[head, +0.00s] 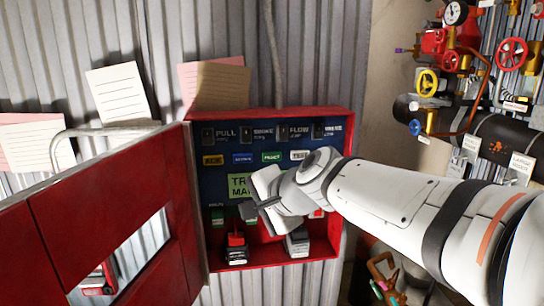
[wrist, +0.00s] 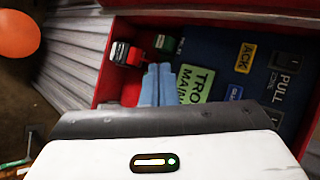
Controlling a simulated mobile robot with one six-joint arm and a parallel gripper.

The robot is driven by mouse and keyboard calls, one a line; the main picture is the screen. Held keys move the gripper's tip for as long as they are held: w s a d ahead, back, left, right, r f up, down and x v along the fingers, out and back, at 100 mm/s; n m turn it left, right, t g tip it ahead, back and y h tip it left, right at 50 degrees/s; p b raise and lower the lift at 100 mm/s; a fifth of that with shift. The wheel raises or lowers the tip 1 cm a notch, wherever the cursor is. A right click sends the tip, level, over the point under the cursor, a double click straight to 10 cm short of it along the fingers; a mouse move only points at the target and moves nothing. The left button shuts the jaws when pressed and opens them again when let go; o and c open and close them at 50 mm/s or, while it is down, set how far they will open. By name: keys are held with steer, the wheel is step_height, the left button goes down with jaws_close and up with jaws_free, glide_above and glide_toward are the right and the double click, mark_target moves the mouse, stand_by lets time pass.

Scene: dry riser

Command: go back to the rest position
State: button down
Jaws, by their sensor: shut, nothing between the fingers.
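My gripper (head: 250,208) is in front of the open red cabinet (head: 340,125), near the green label on its blue panel (head: 270,128). My white arm reaches in from the right. In the wrist view the gripper's blue-grey fingers (wrist: 159,85) are together with nothing between them. They point at the cabinet's inside, beside the green label (wrist: 196,84). The arm and gripper hide part of the panel and the lower shelf.
The cabinet's red door (head: 150,190) stands open at the left. A red-and-black item (head: 236,248) and a grey-white item (head: 297,242) stand on the cabinet's bottom. Pipes and valves with a red handwheel (head: 511,54) fill the right. An orange round thing (wrist: 18,35) shows in the wrist view.

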steer(key=s+d+f+n+g+h, duration=0.2)
steer(key=s+d+f+n+h, duration=0.2)
steer(key=s+d+f, duration=0.4)
steer(key=s+d+f+n+g+h, duration=0.2)
steer(key=s+d+f+n+h, duration=0.2)
steer(key=d, duration=1.1)
steer(key=s+f, duration=0.3)
steer(key=f, duration=0.2)
steer(key=shift+s, duration=0.4)
